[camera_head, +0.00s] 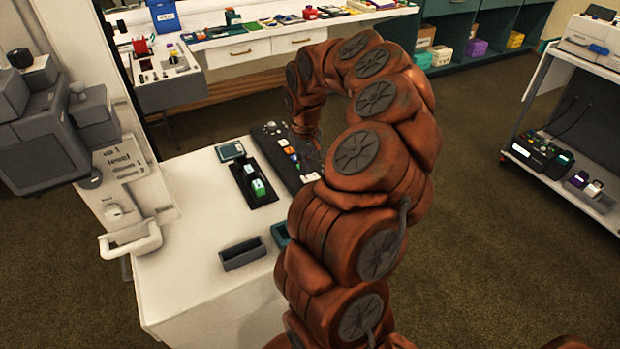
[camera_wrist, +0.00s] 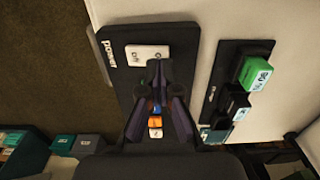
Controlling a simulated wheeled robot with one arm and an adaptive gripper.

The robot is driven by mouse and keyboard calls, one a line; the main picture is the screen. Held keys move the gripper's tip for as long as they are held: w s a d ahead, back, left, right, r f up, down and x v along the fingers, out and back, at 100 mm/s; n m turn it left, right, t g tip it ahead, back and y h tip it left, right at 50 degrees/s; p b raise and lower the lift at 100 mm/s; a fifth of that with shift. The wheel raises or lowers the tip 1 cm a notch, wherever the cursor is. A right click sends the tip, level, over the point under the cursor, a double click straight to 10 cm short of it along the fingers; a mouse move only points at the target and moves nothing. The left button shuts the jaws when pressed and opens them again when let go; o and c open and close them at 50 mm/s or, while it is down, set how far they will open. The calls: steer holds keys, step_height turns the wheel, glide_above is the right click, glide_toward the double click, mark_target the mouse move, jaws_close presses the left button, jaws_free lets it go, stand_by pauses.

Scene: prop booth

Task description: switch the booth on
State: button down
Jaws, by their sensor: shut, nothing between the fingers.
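A dark panel (camera_head: 270,143) lies on the white counter. In the wrist view this panel (camera_wrist: 119,78) carries the word "power" and a white rocker switch (camera_wrist: 147,52) with marks at both ends. Which side of the rocker is pressed I cannot tell. My gripper (camera_wrist: 156,66) is shut and empty, its fingertips over the panel just beside the rocker. Whether they touch it is unclear. Small orange (camera_wrist: 155,122), blue and white pieces on the panel show between the finger links. In the head view my arm hides part of the panel and most of the gripper.
A second dark strip (camera_head: 265,199) with a green block (camera_head: 258,188) lies beside the panel. A grey open tray (camera_head: 243,254) sits at the counter's front. A white post with a "level" sign (camera_head: 124,161) and handle (camera_head: 132,240) stands left. A shelf cart (camera_head: 575,185) stands right.

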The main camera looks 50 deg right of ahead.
mark_target(305, 178)
steer(key=shift+f+b, duration=0.85)
steer(key=shift+f, duration=0.35)
stand_by(0.7)
steer(key=shift+r+p, duration=0.8)
steer(key=shift+r, duration=2.7)
